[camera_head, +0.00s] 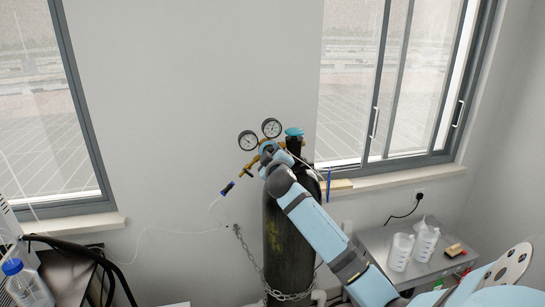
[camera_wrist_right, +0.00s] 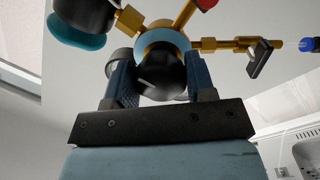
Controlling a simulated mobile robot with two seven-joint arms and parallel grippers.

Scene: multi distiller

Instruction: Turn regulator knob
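The regulator on the gas cylinder (camera_head: 287,245) has two round gauges (camera_head: 248,140) and brass fittings. Its black knob (camera_wrist_right: 163,82) with a white mark shows in the right wrist view, in front of a light blue ring (camera_wrist_right: 163,42). My right gripper (camera_wrist_right: 162,75) has one finger on each side of the knob, and both fingers appear to touch it. In the head view my right arm reaches up from the lower right to the regulator, and its gripper (camera_head: 271,155) hides the knob. My left gripper is not in view.
A chain (camera_head: 243,250) holds the cylinder to the wall. A metal table (camera_head: 375,240) at right carries white bottles (camera_head: 400,252). A blue-capped bottle (camera_head: 27,285) stands at lower left. A thin tube with a blue connector (camera_head: 227,188) hangs left of the regulator.

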